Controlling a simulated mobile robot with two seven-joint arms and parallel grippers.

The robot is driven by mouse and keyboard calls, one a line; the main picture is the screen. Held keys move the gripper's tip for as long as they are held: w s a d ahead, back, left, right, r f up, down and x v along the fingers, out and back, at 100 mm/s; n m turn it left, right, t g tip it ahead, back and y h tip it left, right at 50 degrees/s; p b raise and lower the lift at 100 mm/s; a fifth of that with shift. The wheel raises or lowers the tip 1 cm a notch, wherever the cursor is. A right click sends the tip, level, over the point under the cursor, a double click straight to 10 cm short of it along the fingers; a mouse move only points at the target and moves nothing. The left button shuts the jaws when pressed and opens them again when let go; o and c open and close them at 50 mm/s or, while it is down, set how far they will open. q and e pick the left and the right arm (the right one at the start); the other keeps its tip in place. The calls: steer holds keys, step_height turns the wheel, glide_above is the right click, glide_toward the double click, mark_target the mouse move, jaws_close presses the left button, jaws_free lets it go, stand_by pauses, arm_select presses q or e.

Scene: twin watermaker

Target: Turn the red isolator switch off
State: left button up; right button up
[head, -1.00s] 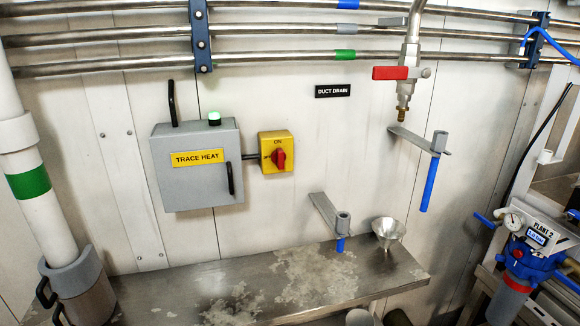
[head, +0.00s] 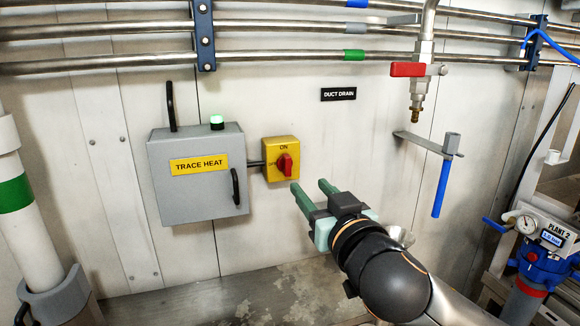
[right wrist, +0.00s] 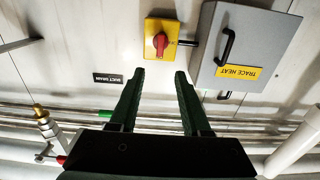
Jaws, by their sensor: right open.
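The red isolator switch (head: 285,165) is a knob on a yellow box (head: 270,172) on the wall, right of the grey TRACE HEAT cabinet (head: 192,193). The knob stands near upright, below the word ON. My right gripper (head: 311,188) is open and empty, its green fingers pointing at the wall just below and right of the yellow box, apart from it. In the right wrist view, the knob (right wrist: 161,43) lies beyond and between the fingertips (right wrist: 159,72). A green lamp (head: 217,121) is lit on the cabinet. My left gripper is not in view.
A black handle (head: 236,187) sticks out of the cabinet door. A red-handled valve (head: 408,69) and a bracket with a blue tube (head: 441,187) are to the right. A metal bench (head: 150,308) runs below. The wall around the yellow box is clear.

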mark_target(289, 163)
steer(key=p+x, duration=0.2)
steer(key=x, duration=1)
steer(key=shift+w+a, duration=0.1)
steer(key=shift+w, duration=0.05)
steer(key=shift+c, duration=0.4)
jaws_close()
steer(key=shift+f, duration=0.1)
